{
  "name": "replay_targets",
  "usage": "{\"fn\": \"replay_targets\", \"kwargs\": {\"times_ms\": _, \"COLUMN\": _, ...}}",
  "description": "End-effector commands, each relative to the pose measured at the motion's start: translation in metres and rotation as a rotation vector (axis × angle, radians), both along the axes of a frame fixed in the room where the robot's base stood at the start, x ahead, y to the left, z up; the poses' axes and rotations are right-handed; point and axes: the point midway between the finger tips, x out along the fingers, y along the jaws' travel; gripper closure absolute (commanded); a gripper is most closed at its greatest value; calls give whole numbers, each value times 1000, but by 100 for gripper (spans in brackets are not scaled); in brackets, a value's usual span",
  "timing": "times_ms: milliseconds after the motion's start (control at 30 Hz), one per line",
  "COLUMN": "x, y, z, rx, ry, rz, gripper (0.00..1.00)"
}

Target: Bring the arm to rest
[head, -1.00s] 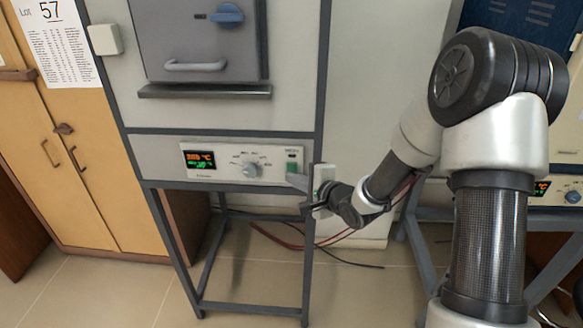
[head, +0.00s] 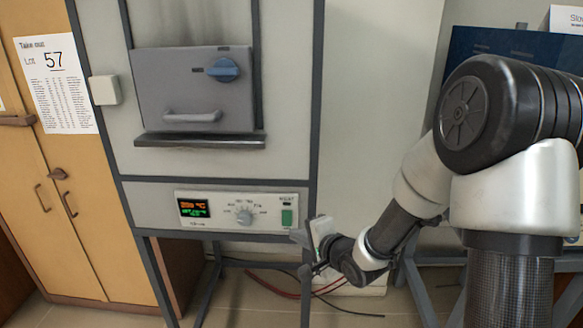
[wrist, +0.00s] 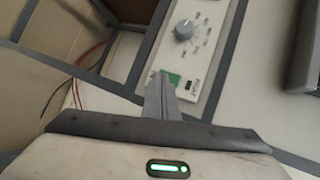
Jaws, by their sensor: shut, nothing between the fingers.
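My gripper (head: 299,236) is at the end of my arm, just right of and below the green switch (head: 287,217) on the furnace's control panel (head: 220,212). Its fingers are together and hold nothing. In the wrist view my gripper (wrist: 161,84) points at the panel, with its fingertips over part of the green switch (wrist: 174,79). I cannot tell whether they touch it. The arm is bent, with its elbow high at the right in the head view.
The furnace door (head: 195,95) is closed, with a blue knob (head: 223,69) and a ledge (head: 200,141) under it. A wooden cabinet (head: 75,230) stands at left. Red and black cables (head: 275,285) lie on the floor. Another blue unit (head: 500,45) is behind my arm at right.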

Motion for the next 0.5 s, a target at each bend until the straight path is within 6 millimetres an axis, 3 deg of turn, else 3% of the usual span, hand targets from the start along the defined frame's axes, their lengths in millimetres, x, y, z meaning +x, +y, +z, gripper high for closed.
{"fn": "replay_targets", "kwargs": {"times_ms": 33, "x": 0, "y": -14, "z": 18, "rx": -120, "ry": -28, "rz": 1, "gripper": 100}}
{"fn": "replay_targets", "kwargs": {"times_ms": 133, "x": -12, "y": -49, "z": 47, "rx": -401, "ry": -42, "rz": 8, "gripper": 100}}
{"fn": "replay_targets", "kwargs": {"times_ms": 267, "x": -46, "y": -94, "z": 88, "rx": -720, "ry": -12, "rz": 41, "gripper": 100}}
{"fn": "replay_targets", "kwargs": {"times_ms": 367, "x": -85, "y": -120, "z": 117, "rx": -909, "ry": 38, "rz": 93, "gripper": 100}}
{"fn": "replay_targets", "kwargs": {"times_ms": 500, "x": -154, "y": -142, "z": 149, "rx": -1087, "ry": 118, "rz": 221, "gripper": 100}}
